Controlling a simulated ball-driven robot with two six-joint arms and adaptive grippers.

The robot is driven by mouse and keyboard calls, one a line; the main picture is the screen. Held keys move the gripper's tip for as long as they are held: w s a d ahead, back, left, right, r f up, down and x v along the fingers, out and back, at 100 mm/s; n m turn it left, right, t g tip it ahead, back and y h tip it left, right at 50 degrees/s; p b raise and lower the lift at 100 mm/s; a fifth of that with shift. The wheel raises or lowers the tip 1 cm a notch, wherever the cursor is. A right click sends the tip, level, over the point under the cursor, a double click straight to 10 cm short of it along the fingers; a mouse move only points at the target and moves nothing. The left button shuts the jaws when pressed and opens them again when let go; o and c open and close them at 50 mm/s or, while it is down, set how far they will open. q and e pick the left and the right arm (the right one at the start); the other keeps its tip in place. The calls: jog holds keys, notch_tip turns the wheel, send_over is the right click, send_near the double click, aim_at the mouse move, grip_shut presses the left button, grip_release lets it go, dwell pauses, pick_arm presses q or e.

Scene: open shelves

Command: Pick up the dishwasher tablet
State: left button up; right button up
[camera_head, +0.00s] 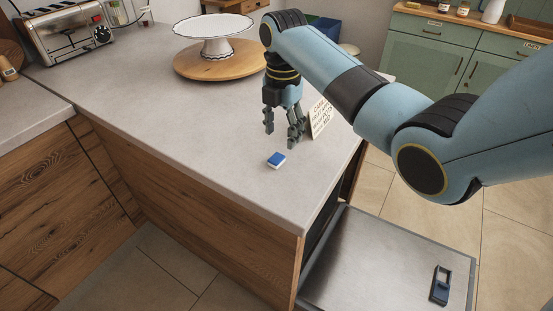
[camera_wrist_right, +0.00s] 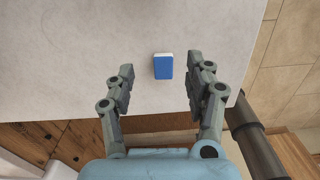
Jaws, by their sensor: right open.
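The dishwasher tablet (camera_head: 276,160) is a small blue and white block lying on the grey countertop (camera_head: 190,120). My right gripper (camera_head: 281,132) is open and empty, above the counter and just behind the tablet in the head view. Its two fingers show spread apart in the right wrist view (camera_wrist_right: 162,80). Nothing covers the tablet. My left gripper is not in view.
A white cake stand (camera_head: 213,35) stands on a round wooden board (camera_head: 218,66) behind the gripper. A lettered card (camera_head: 319,117) stands close to the gripper's right. A toaster (camera_head: 67,35) is at the back left. A lower grey surface (camera_head: 380,262) holds a dark blue object (camera_head: 440,285).

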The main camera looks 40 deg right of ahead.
aim_at(281, 154)
jog(key=f, duration=0.3)
jog(key=f+p, duration=0.1)
jog(key=shift+s+a+f, duration=0.15)
jog(key=shift+s+a, duration=0.25)
jog(key=shift+f, duration=0.6)
jog(key=c, duration=0.9)
